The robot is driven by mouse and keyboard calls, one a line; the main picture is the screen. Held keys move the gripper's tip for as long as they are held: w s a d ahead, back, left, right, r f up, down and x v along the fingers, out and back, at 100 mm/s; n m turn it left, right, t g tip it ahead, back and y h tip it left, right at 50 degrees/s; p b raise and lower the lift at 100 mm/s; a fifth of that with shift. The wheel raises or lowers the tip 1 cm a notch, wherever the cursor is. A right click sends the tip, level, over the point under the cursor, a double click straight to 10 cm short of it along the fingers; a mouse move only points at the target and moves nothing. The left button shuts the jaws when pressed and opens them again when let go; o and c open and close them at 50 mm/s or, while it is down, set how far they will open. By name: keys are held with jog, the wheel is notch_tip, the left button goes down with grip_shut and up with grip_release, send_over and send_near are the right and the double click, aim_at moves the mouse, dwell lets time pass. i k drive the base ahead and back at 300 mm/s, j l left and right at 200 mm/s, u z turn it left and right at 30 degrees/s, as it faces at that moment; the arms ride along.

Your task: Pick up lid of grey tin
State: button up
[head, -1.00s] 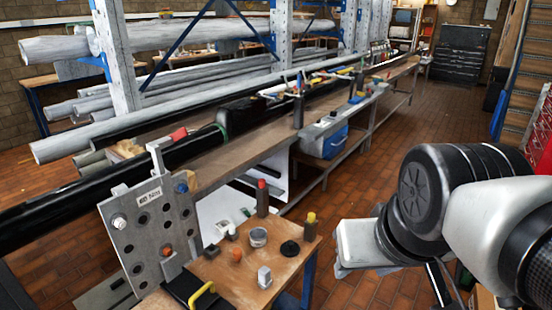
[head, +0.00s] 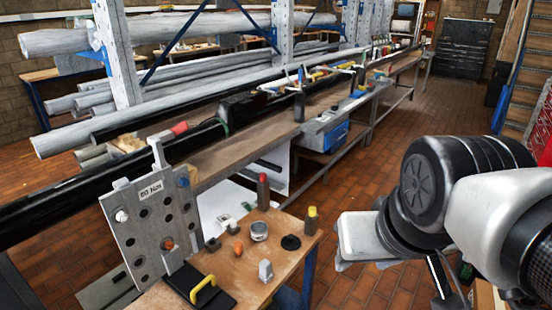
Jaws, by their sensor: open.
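A small round grey tin (head: 259,231) stands on the small wooden table, in its middle back part. Its top looks pale; I cannot tell whether a separate lid sits on it. A flat black disc (head: 290,242) with a raised centre lies just right of the tin, apart from it. My gripper (head: 358,250) hangs in the air to the right of the table, clear of the tin, and is open and empty. Its fingers are only partly visible.
On the wooden table (head: 235,262) are an orange object (head: 238,247), a grey block (head: 265,270), a red-capped bottle (head: 263,190), a yellow-capped bottle (head: 311,220) and a black pad with a yellow handle (head: 203,291). An upright holed metal plate (head: 150,222) stands at left.

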aim_at(291, 243)
jog(key=i+l+u, duration=0.1)
jog(key=u, duration=0.45)
jog(key=i+l+u, duration=0.2)
jog(key=l+u, duration=0.15)
jog(key=l, duration=0.2)
jog(key=i+l+u, duration=0.2)
jog(key=l, duration=0.15)
jog(key=i+l, duration=0.1)
jog(key=l, duration=0.35)
jog(key=i+l, duration=0.15)
jog(key=l, duration=0.3)
jog(key=i+l+u, duration=0.1)
jog(key=l, duration=0.35)
